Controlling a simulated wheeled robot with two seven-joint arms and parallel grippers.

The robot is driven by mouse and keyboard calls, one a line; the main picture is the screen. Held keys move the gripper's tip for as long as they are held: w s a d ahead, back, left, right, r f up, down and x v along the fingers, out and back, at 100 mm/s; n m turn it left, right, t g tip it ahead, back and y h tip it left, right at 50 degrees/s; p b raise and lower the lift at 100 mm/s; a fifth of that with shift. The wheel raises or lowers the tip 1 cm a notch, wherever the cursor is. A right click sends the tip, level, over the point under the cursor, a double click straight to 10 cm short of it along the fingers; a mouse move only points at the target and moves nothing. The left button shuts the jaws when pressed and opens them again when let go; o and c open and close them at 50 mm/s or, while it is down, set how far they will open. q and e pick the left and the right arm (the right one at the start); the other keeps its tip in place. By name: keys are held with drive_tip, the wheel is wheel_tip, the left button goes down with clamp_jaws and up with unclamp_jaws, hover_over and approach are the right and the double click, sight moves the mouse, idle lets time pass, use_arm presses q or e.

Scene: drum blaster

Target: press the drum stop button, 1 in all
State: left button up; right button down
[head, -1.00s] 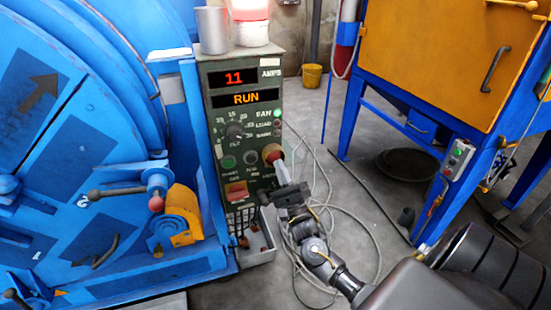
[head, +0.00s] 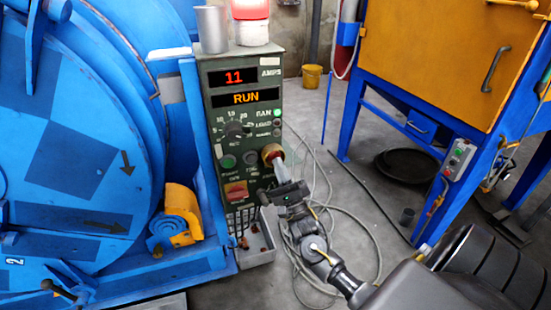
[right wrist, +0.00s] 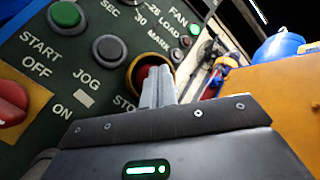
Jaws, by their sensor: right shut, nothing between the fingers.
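The drum stop button (head: 270,152) is a red knob in a brass-yellow ring on the dark green control panel (head: 212,133). It also shows in the right wrist view (right wrist: 146,75), above the partly hidden label "STO". My right gripper (head: 280,161) is shut and empty, its grey fingertips (right wrist: 158,74) overlapping the right part of the button in the wrist view. I cannot tell whether they touch it. The panel's lower display (head: 246,97) reads RUN and the upper one (head: 234,77) reads 11. The blue drum (head: 70,150) stands at the left. My left gripper is out of view.
Beside the stop button are a dark JOG button (right wrist: 108,48), a green START button (right wrist: 65,16) and a red OFF/ON switch (right wrist: 8,105). A metal cup (head: 212,30) and a red lamp (head: 250,10) stand on the panel. Loose cable (head: 345,222) lies on the floor.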

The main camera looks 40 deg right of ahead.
drive_tip(key=shift+w+d, duration=0.15)
drive_tip(key=shift+w, duration=0.35)
idle(0.4)
drive_tip(key=shift+s, duration=0.2)
drive_tip(key=shift+s+a, duration=0.3)
drive_tip(key=shift+s, duration=0.4)
drive_tip(key=shift+s, duration=0.1)
drive_tip(key=s, duration=0.1)
drive_tip(key=s+a+p, duration=0.1)
drive_tip(key=s, duration=0.1)
drive_tip(key=s+p, duration=0.1)
drive_tip(key=shift+s+a, duration=0.3)
drive_tip(key=shift+a, duration=0.05)
idle(0.8)
